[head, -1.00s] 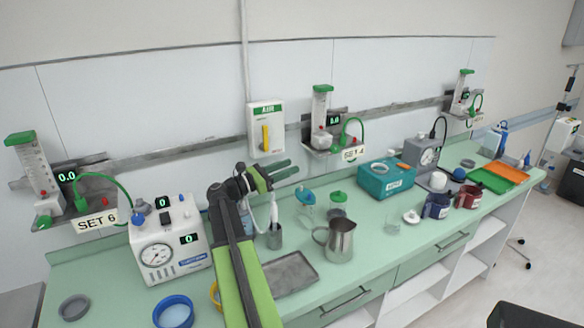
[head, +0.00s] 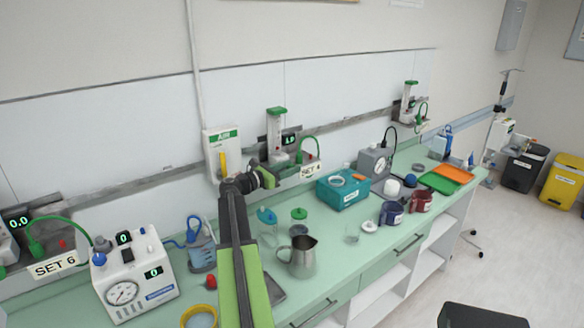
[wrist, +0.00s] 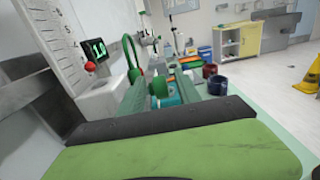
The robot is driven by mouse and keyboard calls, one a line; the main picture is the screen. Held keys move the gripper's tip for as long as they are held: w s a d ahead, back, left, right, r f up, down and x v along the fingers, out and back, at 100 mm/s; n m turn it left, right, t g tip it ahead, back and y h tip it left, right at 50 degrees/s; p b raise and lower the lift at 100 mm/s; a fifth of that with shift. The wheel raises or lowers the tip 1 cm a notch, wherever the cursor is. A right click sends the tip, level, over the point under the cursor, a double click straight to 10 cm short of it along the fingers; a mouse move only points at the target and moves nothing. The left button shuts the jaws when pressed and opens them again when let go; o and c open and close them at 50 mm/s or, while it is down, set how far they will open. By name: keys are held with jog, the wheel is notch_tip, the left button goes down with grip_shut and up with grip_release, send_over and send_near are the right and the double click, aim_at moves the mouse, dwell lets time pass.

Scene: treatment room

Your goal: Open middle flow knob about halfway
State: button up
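The middle flow meter (head: 277,132), marked SET 4, is a clear upright tube with a green cap on the wall rail. Its small display (head: 290,139) shows green digits, which look like 1.0 in the wrist view (wrist: 97,48). My gripper (head: 265,178) is right below and in front of this meter, and my arm hides part of it. In the wrist view, my green fingers (wrist: 160,95) stand apart, with a round green part (wrist: 158,88), seemingly the flow knob, between or just beyond them. I cannot tell whether they touch it.
A green hose (head: 308,145) hangs beside the middle meter. The AIR box (head: 223,152) is just left of it. Below on the counter are a steel jug (head: 298,257), a teal box (head: 342,190) and lidded jars. A gauge unit (head: 135,275) stands at left.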

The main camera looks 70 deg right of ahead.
jog(key=shift+s+d, duration=0.35)
jog(key=shift+d, duration=0.25)
grip_shut()
jog(key=shift+f+h+b, duration=0.3)
jog(key=shift+f+b, duration=0.2)
jog(key=shift+b, duration=0.6)
jog(key=shift+a+r+g+h+b, duration=0.1)
jog(key=shift+r+g+h+b, duration=0.2)
jog(key=shift+b, duration=0.35)
jog(key=shift+r, duration=0.1)
jog(key=shift+c, duration=1.2)
grip_release()
jog(key=shift+o, duration=1.2)
jog(key=shift+s+r, duration=0.1)
